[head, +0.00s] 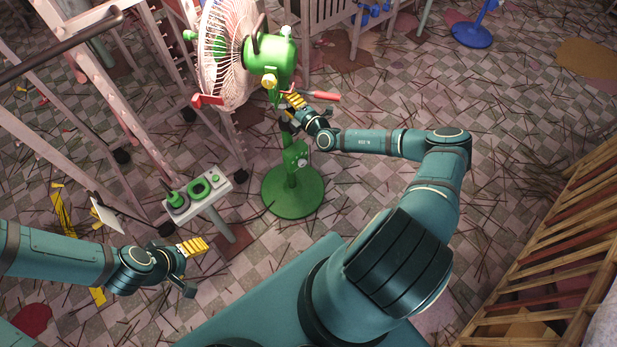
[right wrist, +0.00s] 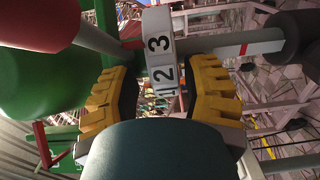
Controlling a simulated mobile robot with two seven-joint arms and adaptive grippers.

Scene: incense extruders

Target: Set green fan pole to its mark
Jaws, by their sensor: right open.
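The green fan (head: 270,55) stands upright, with a white cage and a green pole above a round green base (head: 293,192). My right gripper (head: 297,108) is at the pole just below the motor, partly hiding it. In the right wrist view its yellow-padded fingers (right wrist: 160,95) are open around a white numbered band showing 1, 2 and 3 (right wrist: 158,50); contact cannot be told. A grey pole with a red mark (right wrist: 244,48) runs beside the band. The green motor housing (right wrist: 40,75) is at left. My left gripper (head: 192,268) is open and empty, away from the fan.
A small white stand (head: 205,200) with green rings is left of the fan base. A pink wooden frame on dark wheels stands at left. A red-handled part (head: 322,95) juts right of the fan pole. Sticks litter the checkered floor. A wooden slatted rack (head: 550,240) is at right.

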